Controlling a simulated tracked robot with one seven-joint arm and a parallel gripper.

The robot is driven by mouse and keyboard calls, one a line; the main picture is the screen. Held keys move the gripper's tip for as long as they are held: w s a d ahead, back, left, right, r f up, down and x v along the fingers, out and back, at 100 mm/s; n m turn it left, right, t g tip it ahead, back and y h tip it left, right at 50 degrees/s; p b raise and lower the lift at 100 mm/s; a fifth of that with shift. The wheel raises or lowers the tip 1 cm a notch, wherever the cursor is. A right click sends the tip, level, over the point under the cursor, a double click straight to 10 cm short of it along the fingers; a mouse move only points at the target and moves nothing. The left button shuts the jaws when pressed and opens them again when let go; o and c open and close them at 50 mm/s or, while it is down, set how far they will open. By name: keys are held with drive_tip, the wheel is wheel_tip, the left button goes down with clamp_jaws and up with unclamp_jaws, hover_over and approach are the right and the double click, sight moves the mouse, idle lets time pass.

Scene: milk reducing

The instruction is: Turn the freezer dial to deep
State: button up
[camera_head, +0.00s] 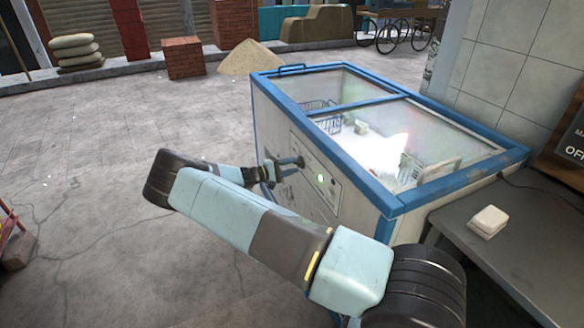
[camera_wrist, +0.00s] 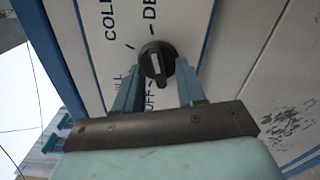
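The black round freezer dial (camera_wrist: 157,62) is on the white panel (camera_wrist: 95,30) in the wrist view, with a pale bar across its face. Words surround it: partly cut "COL" at upper left, "DE" at upper right, "ILL" at lower left, and "OFF" below. My gripper (camera_wrist: 160,72) has one finger on each side of the dial, their tips at its edges; whether they press on it is unclear. In the head view my gripper (camera_head: 288,165) is at the front panel of the blue-edged chest freezer (camera_head: 293,130), hiding part of it.
A green light (camera_head: 320,178) shows on the freezer's front. The freezer's glass top (camera_head: 415,140) covers baskets and bright goods. A grey table (camera_head: 465,255) at right holds a small white block (camera_head: 488,221). Open paving (camera_head: 90,150) lies to the left.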

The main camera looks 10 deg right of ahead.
drive_tip(key=v, duration=1.3)
drive_tip(key=shift+a, duration=0.2)
drive_tip(key=shift+d, duration=0.1)
drive_tip(key=s+d+r+m+g+y, duration=0.2)
drive_tip(key=s+d+r+y, duration=0.25)
drive_tip(key=r, duration=0.55)
drive_tip(key=s+d+r+m+g+y, duration=0.1)
drive_tip(key=s+d+r+y, duration=0.4)
drive_tip(key=r, duration=0.4)
drive_tip(key=s+d+r+m+g+y, duration=0.2)
drive_tip(key=s+d+r+y, duration=0.2)
drive_tip(key=s+d+r, duration=0.45)
drive_tip(key=s+r+t+y, duration=0.1)
drive_tip(key=s+r+t, duration=0.1)
drive_tip(key=s+r, duration=0.3)
drive_tip(key=s+a+r+t+y, duration=0.1)
drive_tip(key=s+r, duration=0.4)
drive_tip(key=s, duration=0.8)
drive_tip(key=s+r+t+y, duration=0.2)
drive_tip(key=s+r, duration=0.3)
drive_tip(key=s, duration=0.4)
drive_tip(key=shift+a+r+t, duration=0.25)
drive_tip(key=shift+a+t, duration=0.15)
drive_tip(key=shift+t, duration=0.5)
